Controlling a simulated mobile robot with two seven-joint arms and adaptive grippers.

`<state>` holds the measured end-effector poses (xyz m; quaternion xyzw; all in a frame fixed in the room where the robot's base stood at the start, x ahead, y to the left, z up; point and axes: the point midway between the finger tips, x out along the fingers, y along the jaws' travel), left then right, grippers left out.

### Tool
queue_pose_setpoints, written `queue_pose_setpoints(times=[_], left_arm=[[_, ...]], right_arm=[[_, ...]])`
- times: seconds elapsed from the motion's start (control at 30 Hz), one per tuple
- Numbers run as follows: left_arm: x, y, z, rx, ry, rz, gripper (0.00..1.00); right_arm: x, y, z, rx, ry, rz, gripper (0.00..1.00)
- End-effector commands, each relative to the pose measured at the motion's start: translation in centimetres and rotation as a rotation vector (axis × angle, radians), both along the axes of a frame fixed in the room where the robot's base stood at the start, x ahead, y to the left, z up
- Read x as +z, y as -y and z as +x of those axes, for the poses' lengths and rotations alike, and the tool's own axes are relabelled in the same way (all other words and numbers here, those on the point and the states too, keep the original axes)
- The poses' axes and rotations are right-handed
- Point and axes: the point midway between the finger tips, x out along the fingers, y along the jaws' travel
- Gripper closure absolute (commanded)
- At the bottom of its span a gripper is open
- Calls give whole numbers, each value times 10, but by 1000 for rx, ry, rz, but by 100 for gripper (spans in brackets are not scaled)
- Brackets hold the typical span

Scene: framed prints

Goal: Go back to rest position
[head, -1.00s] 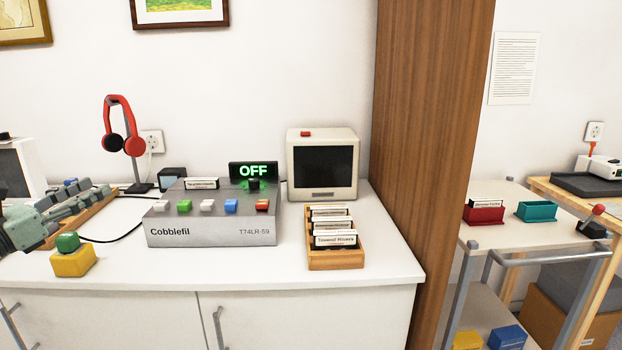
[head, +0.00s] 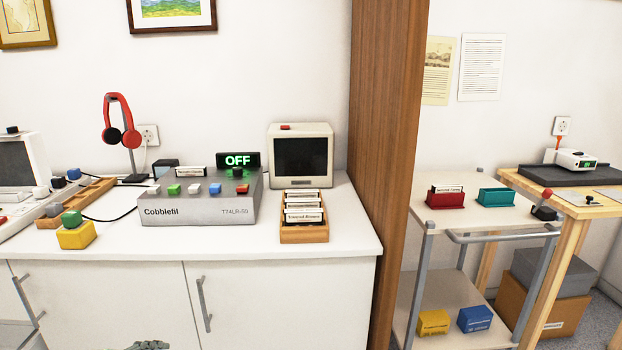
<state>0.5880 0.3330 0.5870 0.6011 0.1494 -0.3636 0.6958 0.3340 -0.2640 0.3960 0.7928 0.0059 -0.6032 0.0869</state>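In the head view only a small greenish-grey piece of my own arm or gripper (head: 150,345) shows at the bottom edge, in front of the cabinet. It is too cut off to tell which side it belongs to or whether it is open or shut. No gripper fingers are visible over the white counter (head: 330,240). The grey Cobblefil box (head: 200,210) stands on the counter with its sign (head: 238,160) reading OFF.
The counter also holds a wooden card tray (head: 304,232), a small monitor (head: 301,155), red headphones (head: 122,122) on a stand, and a yellow block with a green knob (head: 76,235). A wooden post (head: 385,150) separates it from a trolley (head: 470,215) and a wooden table (head: 560,195).

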Motion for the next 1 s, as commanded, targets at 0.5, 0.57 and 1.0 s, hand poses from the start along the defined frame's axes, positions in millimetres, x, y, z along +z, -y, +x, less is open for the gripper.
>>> queue_pose_setpoints(times=[0.5,0.57,1.0], left_arm=[[-192,64,-247,-1196,-202,1086,45],[-195,65,-258,-1268,-207,1127,45],[-196,65,-265,-1324,-210,1160,45]], right_arm=[[-6,2,-13,-3,-27,-3,60],[-6,3,-13,-3,-27,-4,60],[-6,4,-13,-2,-25,-5,60]])
